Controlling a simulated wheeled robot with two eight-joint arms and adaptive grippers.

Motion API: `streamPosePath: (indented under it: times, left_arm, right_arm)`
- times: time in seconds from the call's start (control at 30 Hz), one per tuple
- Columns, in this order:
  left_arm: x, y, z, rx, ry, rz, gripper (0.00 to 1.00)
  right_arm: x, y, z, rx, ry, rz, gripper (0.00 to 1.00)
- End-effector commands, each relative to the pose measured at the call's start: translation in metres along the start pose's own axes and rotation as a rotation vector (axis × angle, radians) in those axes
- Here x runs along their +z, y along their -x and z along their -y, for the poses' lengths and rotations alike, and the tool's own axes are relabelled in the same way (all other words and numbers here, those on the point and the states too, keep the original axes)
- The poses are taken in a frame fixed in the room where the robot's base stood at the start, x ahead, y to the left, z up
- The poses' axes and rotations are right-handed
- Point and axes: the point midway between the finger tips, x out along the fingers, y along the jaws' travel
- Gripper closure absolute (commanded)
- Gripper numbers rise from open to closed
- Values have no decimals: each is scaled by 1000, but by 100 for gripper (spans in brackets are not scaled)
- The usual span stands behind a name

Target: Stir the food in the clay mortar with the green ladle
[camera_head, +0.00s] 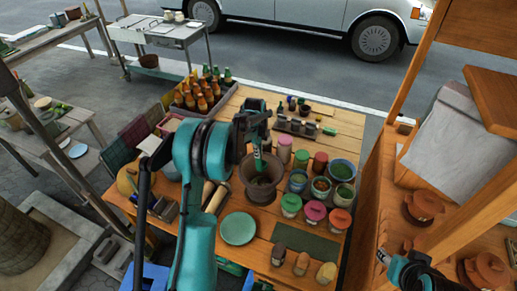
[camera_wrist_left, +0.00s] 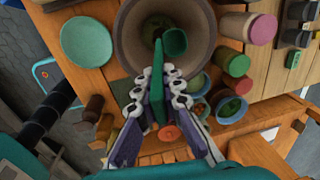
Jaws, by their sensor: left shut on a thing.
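The clay mortar (camera_head: 249,188) is a brown, wide-rimmed bowl standing on the wooden table, right of my left arm.
A green plate (camera_head: 238,229) lies in front of the mortar. Several lidded jars (camera_head: 315,211) and bowls of food (camera_head: 342,171) stand close on its right. Bottles in a crate (camera_head: 203,97) stand behind left. A wooden shelf (camera_head: 450,220) bounds the right side.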

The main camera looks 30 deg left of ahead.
Motion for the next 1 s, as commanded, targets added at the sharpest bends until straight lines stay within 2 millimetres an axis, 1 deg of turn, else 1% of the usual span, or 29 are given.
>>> streamPosePath:
  times: [0.03, 0.2, 0.8, 1.0]
  left_arm:
    - [0, -12, -2, 0, 0, 0, 100]
    - [0, -33, -5, 0, 0, 0, 100]
    - [0, -107, -15, 0, 0, 0, 100]
    - [0, -124, -18, 0, 0, 0, 100]
  right_arm:
    - [6, -9, 0, 0, 0, 0, 59]
    - [17, -24, 0, 0, 0, 0, 59]
    - [53, -74, 0, 0, 0, 0, 59]
    - [61, -85, 0, 0, 0, 0, 59]
